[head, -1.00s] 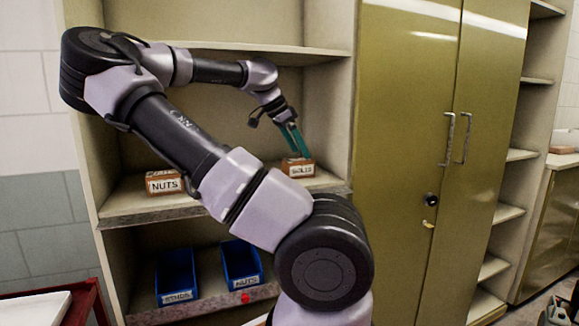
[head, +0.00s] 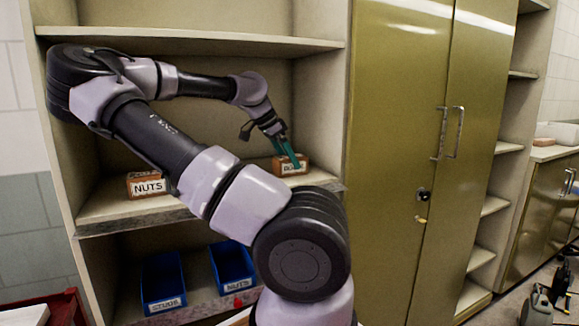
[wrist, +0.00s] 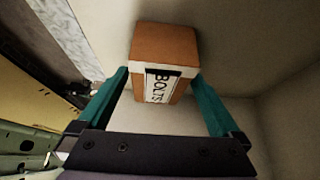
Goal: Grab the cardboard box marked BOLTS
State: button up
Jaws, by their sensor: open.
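The cardboard box marked BOLTS (head: 290,166) is a small brown box with a white label on the middle shelf, near the shelf's right end. In the wrist view the BOLTS box (wrist: 165,62) lies ahead, with its label readable and the near end between the fingertips. My gripper (head: 288,154) has teal fingers and reaches down at the box from the upper left. In the wrist view my gripper (wrist: 160,85) is open, with one finger on each side of the box. I cannot tell whether either finger touches it.
A NUTS box (head: 146,185) stands left on the same shelf (head: 105,209). Blue STUDS (head: 163,282) and NUTS (head: 232,267) bins are on the shelf below. A closed olive cabinet (head: 400,200) stands right. A shelf board (head: 190,41) is above my gripper.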

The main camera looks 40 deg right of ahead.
jog(key=shift+s+d+f, duration=0.1)
jog(key=shift+d+f, duration=0.25)
jog(key=shift+f, duration=0.25)
grip_shut()
jog(key=shift+r, duration=0.15)
